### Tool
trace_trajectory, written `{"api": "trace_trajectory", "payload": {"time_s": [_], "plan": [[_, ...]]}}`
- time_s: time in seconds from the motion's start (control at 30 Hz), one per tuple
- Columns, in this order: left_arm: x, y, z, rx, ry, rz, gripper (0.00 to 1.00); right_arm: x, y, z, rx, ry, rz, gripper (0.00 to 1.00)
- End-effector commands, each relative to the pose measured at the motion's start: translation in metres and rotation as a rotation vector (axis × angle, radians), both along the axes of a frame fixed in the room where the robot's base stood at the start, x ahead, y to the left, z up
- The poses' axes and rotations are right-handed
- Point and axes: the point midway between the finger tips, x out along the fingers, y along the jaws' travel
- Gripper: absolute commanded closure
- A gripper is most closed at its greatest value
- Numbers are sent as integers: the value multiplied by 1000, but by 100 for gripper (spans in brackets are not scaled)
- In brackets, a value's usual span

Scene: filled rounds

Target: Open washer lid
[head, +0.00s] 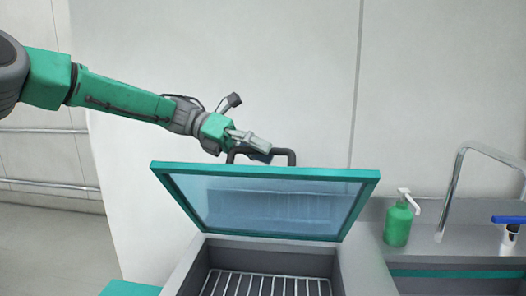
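The washer lid (275,205) is a bluish clear panel in a teal frame. It is raised and tilted above the washer (186,266), whose opening shows below it with a wire rack (265,284) inside. The lid's dark handle (288,152) is at the top edge of the raised lid. My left gripper (256,146) is at the left part of the handle, with its fingers overlapping it in the view. Whether the fingers are closed on the handle cannot be made out. My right gripper is out of view.
A green pump bottle (397,224) stands on the grey counter (440,246) right of the washer, beside a curved metal tap (455,185). A blue-topped white item (509,238) is at the right edge. A pale wall (290,60) stands behind; rails (45,184) run at left.

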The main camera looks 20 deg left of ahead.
Motion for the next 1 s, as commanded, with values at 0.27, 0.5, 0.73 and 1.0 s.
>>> {"api": "trace_trajectory", "payload": {"time_s": [0.27, 0.5, 0.73, 1.0], "plan": [[0, 0, -1, -1, 1, 1, 66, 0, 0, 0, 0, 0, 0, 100], [1, -1, -1, 1, 2, 2, 100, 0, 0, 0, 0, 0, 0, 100], [18, 3, 6, -7, 46, 9, 100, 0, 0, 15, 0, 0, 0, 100], [61, 16, 23, -40, 163, 15, 100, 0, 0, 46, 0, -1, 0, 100]]}}
